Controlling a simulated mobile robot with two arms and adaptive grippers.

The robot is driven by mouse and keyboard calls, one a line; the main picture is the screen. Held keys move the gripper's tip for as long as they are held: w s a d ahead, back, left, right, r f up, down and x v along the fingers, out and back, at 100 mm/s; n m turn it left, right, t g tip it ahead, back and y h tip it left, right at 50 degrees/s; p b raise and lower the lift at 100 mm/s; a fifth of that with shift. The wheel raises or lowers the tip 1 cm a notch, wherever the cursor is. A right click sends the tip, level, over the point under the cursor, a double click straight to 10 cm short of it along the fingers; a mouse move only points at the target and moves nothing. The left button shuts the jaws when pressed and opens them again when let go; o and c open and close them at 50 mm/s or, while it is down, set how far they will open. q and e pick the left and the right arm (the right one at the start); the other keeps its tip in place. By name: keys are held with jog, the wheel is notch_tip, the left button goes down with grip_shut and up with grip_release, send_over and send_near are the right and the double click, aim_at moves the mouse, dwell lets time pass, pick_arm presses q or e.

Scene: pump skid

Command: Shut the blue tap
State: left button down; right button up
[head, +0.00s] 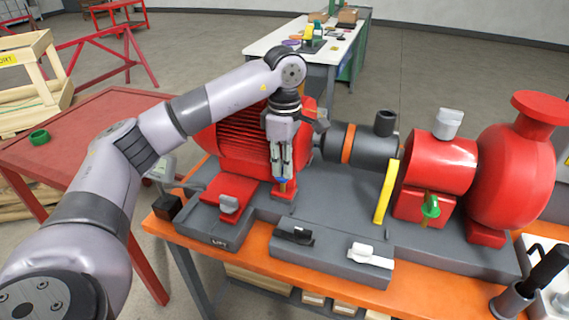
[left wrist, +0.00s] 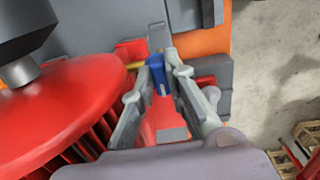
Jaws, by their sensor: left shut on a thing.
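The blue tap (head: 282,187) sits low in front of the ribbed red motor, on a small red block. In the left wrist view the tap's blue handle (left wrist: 158,76) shows between the finger ends, with a short yellow piece beside it. My left gripper (head: 282,176) comes down from above and is shut on the blue handle; it also shows in the left wrist view (left wrist: 165,68). The fingers hide part of the handle, and how far it is turned is hard to tell. My right gripper is not in view.
The red motor (head: 230,148) stands close behind the gripper. A grey knob (head: 229,204) is to the left, black (head: 298,236) and white (head: 370,255) levers are in front. A yellow bar (head: 386,192) and a green tap (head: 430,207) are to the right.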

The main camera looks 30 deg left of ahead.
pick_arm(q)
jog(key=shift+r, duration=0.15)
dwell(0.4)
jog(key=c, duration=1.6)
grip_release()
jog(key=shift+s, duration=0.1)
